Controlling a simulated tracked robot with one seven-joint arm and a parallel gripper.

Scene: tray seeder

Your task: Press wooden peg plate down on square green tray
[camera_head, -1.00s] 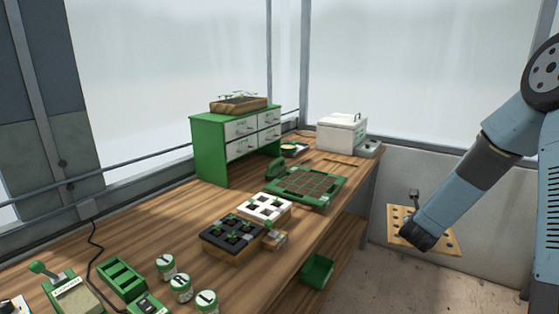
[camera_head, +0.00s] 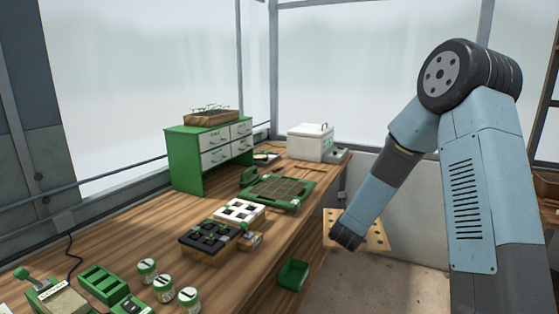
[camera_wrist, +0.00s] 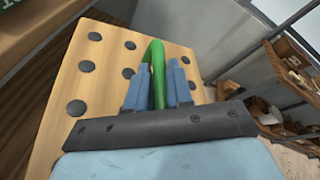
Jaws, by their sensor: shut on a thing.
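The wooden peg plate (camera_head: 376,232) is held in the air by my gripper, off the right edge of the bench. In the wrist view the plate (camera_wrist: 108,60) shows rows of dark round spots and a green curved handle (camera_wrist: 158,70). My gripper (camera_wrist: 158,90) is shut on that handle; in the head view the gripper (camera_head: 347,235) is partly hidden by my arm. The square green tray (camera_head: 280,191) lies flat on the bench, to the left of the plate, with a grid of soil-filled cells.
A white box (camera_head: 310,143) and a green drawer cabinet (camera_head: 185,165) stand behind the tray. A black cell tray (camera_head: 208,240) and a white cell tray (camera_head: 240,211) sit in front of it. A green bin (camera_head: 293,274) is below the bench edge. Several labelled jars (camera_head: 163,287) stand at the front.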

